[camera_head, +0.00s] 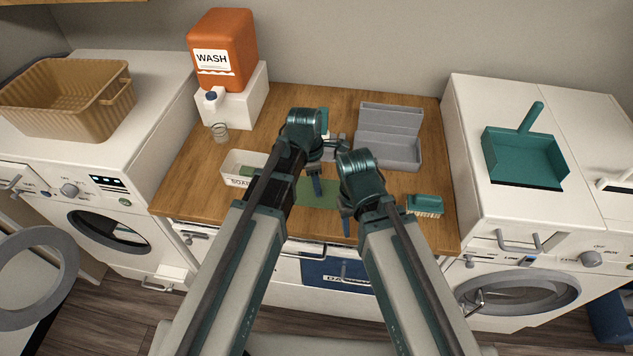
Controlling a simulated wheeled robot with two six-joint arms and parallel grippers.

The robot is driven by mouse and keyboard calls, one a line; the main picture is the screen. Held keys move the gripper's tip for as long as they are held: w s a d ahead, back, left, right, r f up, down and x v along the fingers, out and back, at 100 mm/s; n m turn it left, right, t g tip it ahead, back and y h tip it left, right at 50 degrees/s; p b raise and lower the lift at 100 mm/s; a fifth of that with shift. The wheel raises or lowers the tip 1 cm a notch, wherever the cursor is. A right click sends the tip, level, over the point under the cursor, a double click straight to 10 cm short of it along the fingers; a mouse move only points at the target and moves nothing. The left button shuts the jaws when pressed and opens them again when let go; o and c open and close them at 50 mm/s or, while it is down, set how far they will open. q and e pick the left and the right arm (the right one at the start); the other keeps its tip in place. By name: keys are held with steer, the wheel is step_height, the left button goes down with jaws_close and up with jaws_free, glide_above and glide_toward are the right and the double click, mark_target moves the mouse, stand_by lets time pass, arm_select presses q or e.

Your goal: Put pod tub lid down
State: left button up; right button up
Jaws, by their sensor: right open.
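My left gripper (317,187) points down over the green mat (320,197) in the middle of the wooden counter. Its arm hides most of it, and I cannot tell whether it is open or shut or holds anything. My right gripper (347,226) is open, lower in the view, near the counter's front edge. I cannot clearly make out the pod tub or its lid. A grey box with a raised back panel (390,119) stands at the back right of the counter. A small teal item (325,118) and greyish parts show partly behind my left wrist.
A white soap box (236,168) stands left of my arms. A teal brush (425,204) lies front right. The counter (190,190) is bare at front left.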

mark_target(311, 193)
arm_select(q)
steer(key=shift+o, duration=0.6)
steer(key=shift+r, duration=0.1)
arm_select(e)
steer(key=shift+r, duration=0.1)
arm_select(q)
step_height(311, 193, up, 12)
steer(key=a+p, duration=0.1)
steer(key=p, duration=1.1)
steer(key=shift+s+a, duration=0.15)
steer(key=shift+a, duration=0.05)
arm_select(e)
step_height(311, 193, up, 12)
